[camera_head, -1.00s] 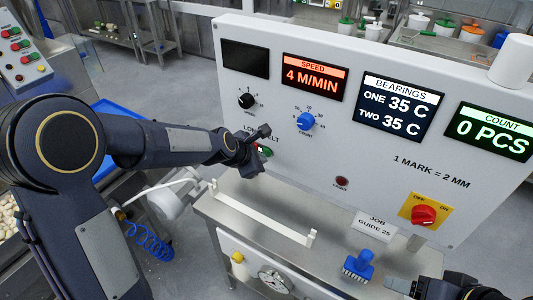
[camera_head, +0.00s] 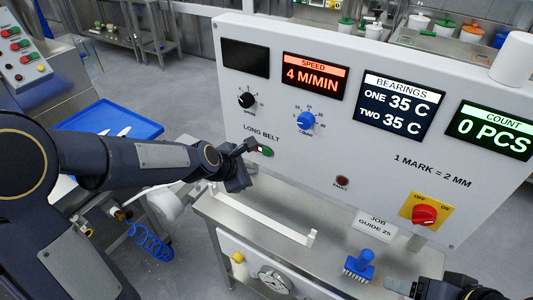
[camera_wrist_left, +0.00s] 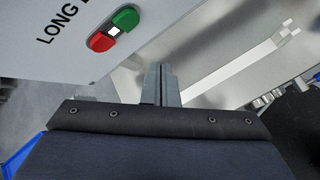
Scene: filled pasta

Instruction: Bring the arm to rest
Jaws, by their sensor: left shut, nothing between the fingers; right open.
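My left gripper (camera_head: 251,148) is shut and empty in front of the control panel (camera_head: 300,170), close to the red and green long-belt button pair (camera_head: 265,151). In the left wrist view its closed fingers (camera_wrist_left: 160,85) stand apart from that button pair (camera_wrist_left: 114,29). My right gripper (camera_head: 402,288) is only partly in view at the bottom right of the head view, near the blue brush, and is open. Most of the right arm is out of the picture.
A steel shelf with a white rail (camera_head: 265,215) lies below the panel. A blue brush (camera_head: 359,266) and a job card (camera_head: 375,225) are on it. A red rotary switch (camera_head: 424,215) is on the panel's right. A blue tray (camera_head: 140,123) is behind my left arm.

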